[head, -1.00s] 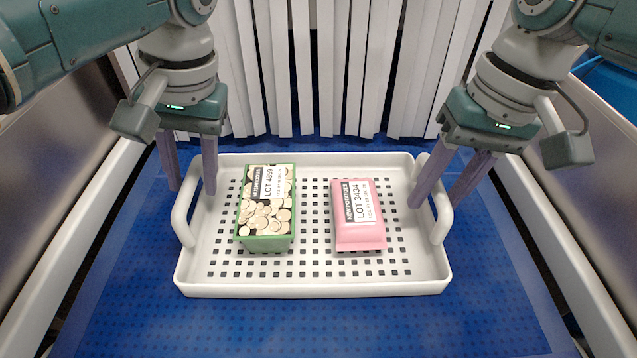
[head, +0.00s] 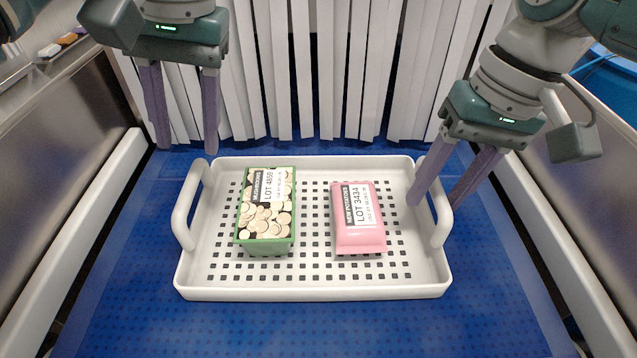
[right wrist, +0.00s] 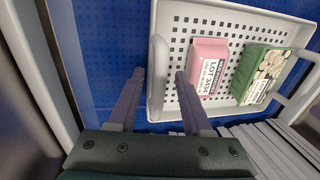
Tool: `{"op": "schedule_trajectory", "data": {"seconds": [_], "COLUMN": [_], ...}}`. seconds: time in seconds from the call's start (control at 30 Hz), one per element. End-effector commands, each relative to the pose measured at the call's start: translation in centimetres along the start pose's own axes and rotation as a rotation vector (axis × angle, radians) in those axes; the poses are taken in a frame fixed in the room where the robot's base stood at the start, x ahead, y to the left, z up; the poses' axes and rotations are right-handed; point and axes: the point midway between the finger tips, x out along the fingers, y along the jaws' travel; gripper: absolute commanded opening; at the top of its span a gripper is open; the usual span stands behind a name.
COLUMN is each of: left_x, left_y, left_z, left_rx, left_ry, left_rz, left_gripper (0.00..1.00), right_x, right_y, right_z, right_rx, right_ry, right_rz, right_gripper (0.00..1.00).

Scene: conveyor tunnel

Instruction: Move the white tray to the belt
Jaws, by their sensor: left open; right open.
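The white tray (head: 312,291) lies flat on the blue belt (head: 310,330), with a handle at each end. It holds a green mushroom punnet (head: 266,210) and a pink new potatoes pack (head: 358,218). My left gripper (head: 188,150) is open and empty, above and behind the tray's left handle (head: 186,205), apart from it. My right gripper (head: 437,205) is open at the right handle (head: 436,200), with one finger on the tray's inner side and one outside. In the right wrist view (right wrist: 157,78) its fingers stand apart on either side of the handle (right wrist: 158,72).
White strip curtains (head: 330,70) hang behind the tray. Pale side rails (head: 75,230) and metal walls bound the belt left and right. Bare belt lies in front of the tray. Small items sit on a ledge (head: 60,45) at the upper left.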

Motion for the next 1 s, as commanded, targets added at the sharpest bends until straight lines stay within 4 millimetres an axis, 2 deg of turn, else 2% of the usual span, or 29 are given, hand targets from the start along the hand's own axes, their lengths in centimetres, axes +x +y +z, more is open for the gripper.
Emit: {"op": "schedule_trajectory", "data": {"seconds": [0.1, 0.3, 0.5, 0.7, 1.0], "left_x": [0.0, 0.0, 0.0, 0.1, 0.0], "left_y": [0.0, 0.0, 0.0, 0.0, 0.0], "left_z": [0.0, 0.0, 0.0, 0.0, 0.0], "left_rx": [0.0, 0.0, 0.0, 0.0, 0.0], "left_ry": [0.0, 0.0, 0.0, 0.0, 0.0], "left_rz": [0.0, 0.0, 0.0, 0.0, 0.0], "left_gripper": [0.49, 0.49, 0.49, 0.49, 0.49], "right_x": [-1.8, -6.7, -10.0, -11.1, -11.1], "right_y": [0.1, 0.1, 0.0, 0.0, 0.0], "right_z": [0.0, -0.1, 0.0, 0.0, 0.0], "right_rx": [-0.002, -0.001, 0.0, 0.001, 0.0], "right_ry": [0.005, 0.006, 0.003, 0.001, 0.0], "right_rz": [0.002, 0.002, 0.001, 0.002, 0.001], "right_gripper": [0.49, 0.49, 0.49, 0.49, 0.49]}}
